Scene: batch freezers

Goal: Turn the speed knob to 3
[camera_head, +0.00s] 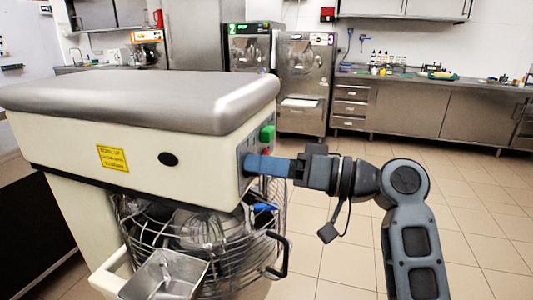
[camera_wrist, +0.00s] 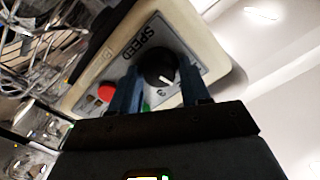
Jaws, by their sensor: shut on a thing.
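The speed knob (camera_wrist: 160,66) is black and round, on the grey panel on the end of the mixer (camera_head: 140,130). In the wrist view the word SPEED is beside it and a 3 is printed near its lower edge. A white pointer mark shows on the knob's lower right part, close to the 3; whether it lines up exactly I cannot tell. My gripper (camera_head: 249,163) reaches the panel from the right, its blue fingers shut on the knob from both sides. In the head view the fingers hide the knob.
A green button (camera_head: 267,135) is just above my fingers; a red button (camera_wrist: 106,92) is beside the knob. Below are the wire bowl guard (camera_head: 135,220), its black handle (camera_head: 281,257) and a metal chute (camera_head: 165,275). Open tiled floor lies to the right.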

